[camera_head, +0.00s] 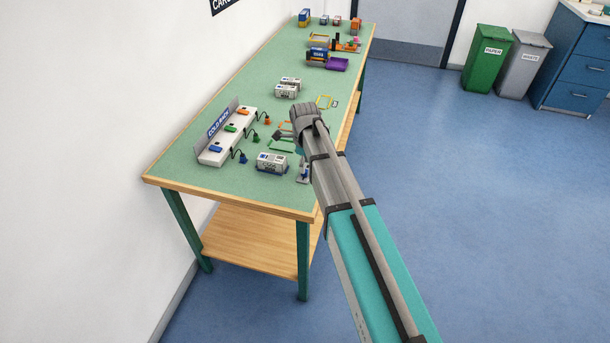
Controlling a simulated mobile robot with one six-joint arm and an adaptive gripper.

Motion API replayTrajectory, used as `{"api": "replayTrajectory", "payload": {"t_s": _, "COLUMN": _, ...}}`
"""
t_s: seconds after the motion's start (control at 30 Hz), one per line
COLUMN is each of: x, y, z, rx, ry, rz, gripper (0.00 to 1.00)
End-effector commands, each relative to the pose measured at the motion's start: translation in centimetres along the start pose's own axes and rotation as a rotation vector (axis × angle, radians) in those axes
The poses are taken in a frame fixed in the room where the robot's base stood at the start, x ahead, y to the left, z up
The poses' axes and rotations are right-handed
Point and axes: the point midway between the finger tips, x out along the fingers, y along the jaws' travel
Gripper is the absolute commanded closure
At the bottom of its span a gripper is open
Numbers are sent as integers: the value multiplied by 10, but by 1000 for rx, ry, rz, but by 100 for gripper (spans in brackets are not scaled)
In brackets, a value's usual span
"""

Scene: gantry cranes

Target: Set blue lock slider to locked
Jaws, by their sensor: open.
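A white panel (228,144) with a sign that seems to read "COLD BANK" stands on the left side of the green-topped table. Three small coloured parts sit along it: blue (216,149) at the near end, green (231,128) in the middle and orange (243,112) at the far end. The blue part seems to be the blue lock slider; its position is too small to read. My arm hides part of the table's right side.
Coloured plugs on cables, including a blue one (243,157), lie right of the panel. A white container (271,163) stands near the front, with more white containers (288,87) farther back. A wall borders the left.

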Motion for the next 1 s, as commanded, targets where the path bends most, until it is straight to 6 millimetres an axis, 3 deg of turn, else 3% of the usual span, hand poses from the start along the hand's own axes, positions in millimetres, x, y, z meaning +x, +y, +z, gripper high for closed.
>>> {"api": "replayTrajectory", "payload": {"t_s": 0.4, "x": 29, "y": 0, "z": 0, "rx": 0, "ry": 0, "rz": 0, "gripper": 40}}
{"api": "replayTrajectory", "payload": {"t_s": 0.9, "x": 32, "y": 0, "z": 0, "rx": 0, "ry": 0, "rz": 0, "gripper": 40}}
{"api": "replayTrajectory", "payload": {"t_s": 0.93, "x": 32, "y": 0, "z": 0, "rx": 0, "ry": 0, "rz": 0, "gripper": 42}}
{"api": "replayTrajectory", "payload": {"t_s": 1.0, "x": 32, "y": 0, "z": 0, "rx": 0, "ry": 0, "rz": 0, "gripper": 55}}
